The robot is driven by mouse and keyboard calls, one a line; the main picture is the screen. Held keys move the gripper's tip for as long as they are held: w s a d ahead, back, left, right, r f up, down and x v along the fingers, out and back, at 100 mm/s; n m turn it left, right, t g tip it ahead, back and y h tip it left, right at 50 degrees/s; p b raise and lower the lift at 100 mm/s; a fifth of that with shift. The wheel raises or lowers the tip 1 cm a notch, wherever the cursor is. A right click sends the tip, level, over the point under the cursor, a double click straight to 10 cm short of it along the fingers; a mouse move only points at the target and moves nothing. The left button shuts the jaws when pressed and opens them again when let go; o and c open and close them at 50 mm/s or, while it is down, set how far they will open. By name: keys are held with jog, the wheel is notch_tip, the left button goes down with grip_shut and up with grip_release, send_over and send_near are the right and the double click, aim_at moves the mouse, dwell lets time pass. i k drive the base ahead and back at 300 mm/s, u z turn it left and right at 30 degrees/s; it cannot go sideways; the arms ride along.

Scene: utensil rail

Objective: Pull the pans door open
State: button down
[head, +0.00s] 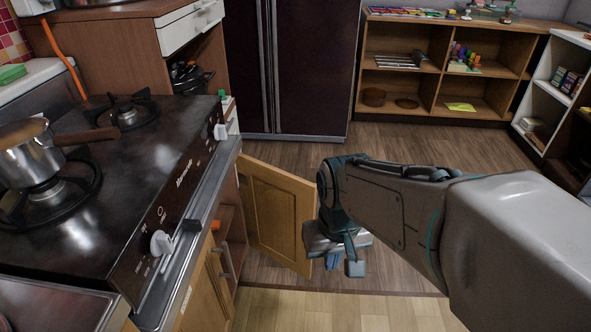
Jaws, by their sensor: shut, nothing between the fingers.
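A light wooden cabinet door (275,213) stands swung open beneath the counter by the stove, its panel reaching out over the floor. I take it as the pans door; no label shows. The dark cabinet opening with a shelf shows to its left. My gripper (343,265) is just right of the door's free edge, pointing down, shut and empty. Part of the gripper body overlaps the door's edge in the picture; whether they touch I cannot tell. A second wooden door (212,292) with a metal bar handle (227,262) is nearer, below the counter's front edge.
A black stove (130,180) carries a steel saucepan (32,155), its handle pointing right. A dark fridge (305,70) stands at the back. Wooden shelves (440,85) and a white shelf unit are at the back right. The wooden floor (420,160) between them is clear.

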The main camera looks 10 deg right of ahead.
aim_at(276, 202)
jog(key=u, duration=0.05)
jog(key=k, duration=0.4)
jog(key=z, duration=0.8)
jog(key=i, duration=1.3)
jog(key=u, duration=0.85)
